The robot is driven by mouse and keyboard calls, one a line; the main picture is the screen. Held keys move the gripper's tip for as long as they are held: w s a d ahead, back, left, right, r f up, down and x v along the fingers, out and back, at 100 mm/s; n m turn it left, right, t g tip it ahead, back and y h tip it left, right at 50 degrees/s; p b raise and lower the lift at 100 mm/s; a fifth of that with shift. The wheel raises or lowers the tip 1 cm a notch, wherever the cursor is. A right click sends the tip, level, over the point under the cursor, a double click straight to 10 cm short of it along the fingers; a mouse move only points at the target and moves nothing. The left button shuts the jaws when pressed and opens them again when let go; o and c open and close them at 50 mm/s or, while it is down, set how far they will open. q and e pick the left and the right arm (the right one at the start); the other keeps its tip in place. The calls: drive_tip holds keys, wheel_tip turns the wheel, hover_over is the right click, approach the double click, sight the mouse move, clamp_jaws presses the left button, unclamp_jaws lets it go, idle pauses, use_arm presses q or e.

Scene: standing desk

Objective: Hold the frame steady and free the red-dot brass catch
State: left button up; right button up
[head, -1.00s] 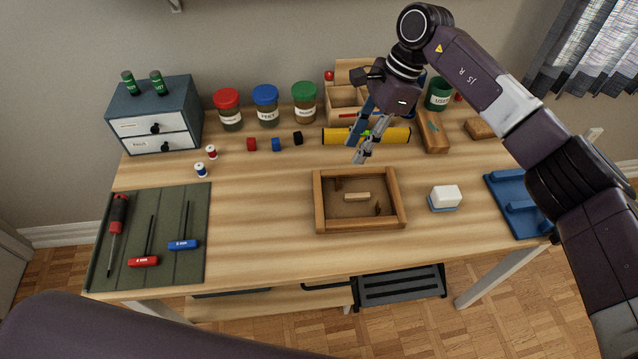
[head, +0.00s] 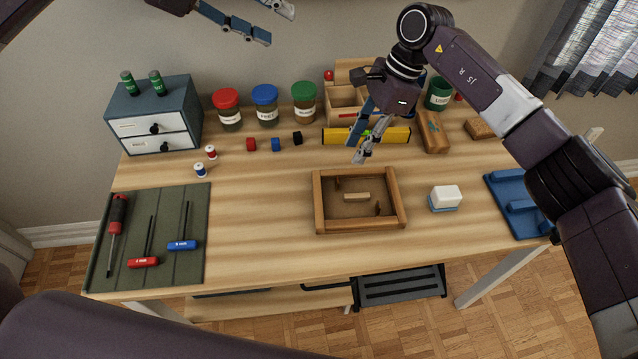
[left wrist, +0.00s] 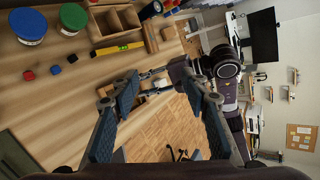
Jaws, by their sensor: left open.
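The wooden frame (head: 319,203) lies on the desk with its brown back panel facing up. A short pale wood piece (head: 357,196) sits at the panel's middle. Small dark catches show at the upper left (head: 338,184) and lower right (head: 377,208) of the panel; I cannot make out a red dot on either. My left gripper (head: 278,24) is open and empty, high at the top of the head view, well away from the frame. My right gripper (head: 361,152) hovers above and behind the frame, its fingers apart with nothing between them.
A yellow level (head: 340,136) lies behind the frame. A tool mat (head: 190,262) with drivers covers the left. Jars and a drawer box (head: 165,112) line the back.

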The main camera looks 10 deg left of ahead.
use_arm(q)
drive_tip(key=s+d+f+n+g+y, duration=0.1)
drive_tip(key=s+d+f+g+y, duration=0.2)
drive_tip(key=f, duration=0.6)
drive_tip(key=s+d+f+n+g+y, duration=0.1)
drive_tip(key=s+d+f+y, duration=0.2)
drive_tip(key=f, duration=0.6)
drive_tip(key=n+y, duration=0.3)
drive_tip(key=n, duration=0.1)
hover_over(319, 211)
drive_tip(key=shift+g, duration=0.4)
wheel_tip(319, 211, down, 9)
drive_tip(key=shift+r, duration=0.15)
drive_tip(key=shift+f, duration=4)
clamp_jaws()
